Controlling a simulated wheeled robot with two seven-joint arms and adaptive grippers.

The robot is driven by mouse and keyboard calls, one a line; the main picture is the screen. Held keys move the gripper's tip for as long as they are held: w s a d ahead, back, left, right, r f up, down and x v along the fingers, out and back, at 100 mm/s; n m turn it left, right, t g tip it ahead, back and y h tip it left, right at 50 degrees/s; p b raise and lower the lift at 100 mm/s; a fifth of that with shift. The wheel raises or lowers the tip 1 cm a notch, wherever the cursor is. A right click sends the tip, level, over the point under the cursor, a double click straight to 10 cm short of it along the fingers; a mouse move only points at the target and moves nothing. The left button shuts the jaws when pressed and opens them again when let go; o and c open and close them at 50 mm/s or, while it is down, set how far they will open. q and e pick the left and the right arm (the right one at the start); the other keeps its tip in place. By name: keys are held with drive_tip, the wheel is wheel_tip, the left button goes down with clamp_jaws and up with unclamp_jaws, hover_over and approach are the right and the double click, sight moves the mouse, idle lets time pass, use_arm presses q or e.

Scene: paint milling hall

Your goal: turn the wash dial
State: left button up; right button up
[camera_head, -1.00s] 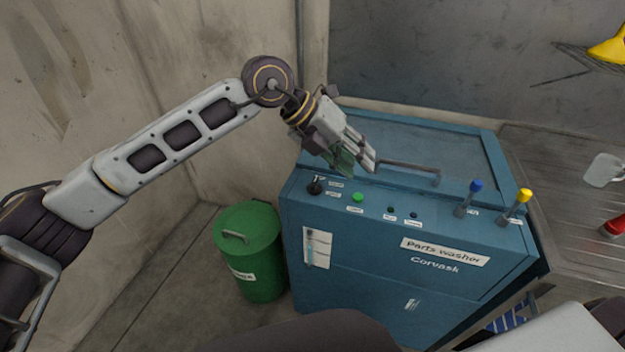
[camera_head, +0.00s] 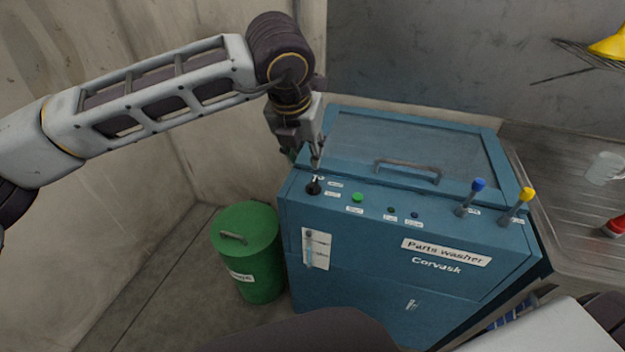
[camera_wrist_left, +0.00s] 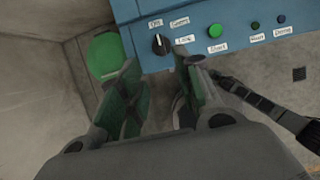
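The wash dial is a small black knob (camera_head: 314,187) at the left end of the top panel of the blue parts washer (camera_head: 350,225). In the left wrist view the dial (camera_wrist_left: 160,44) has a white pointer mark and small labels around it. My left gripper (camera_head: 312,163) is just above and behind the dial in the head view. In the left wrist view its green-padded fingers (camera_wrist_left: 156,80) stand apart with a gap between them, and the dial lies beyond that gap, untouched. My right gripper is not in view.
A green start button (camera_head: 357,197) and small dark buttons (camera_head: 391,210) sit right of the dial. Blue (camera_head: 471,196) and yellow-topped levers (camera_head: 518,206) stand farther right. The lid handle (camera_head: 407,170) is behind. A green bin (camera_head: 247,258) stands at the left.

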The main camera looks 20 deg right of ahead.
sight(313, 182)
use_arm(q)
drive_tip(key=shift+x, duration=6.9)
drive_tip(key=shift+d, duration=0.1)
clamp_jaws()
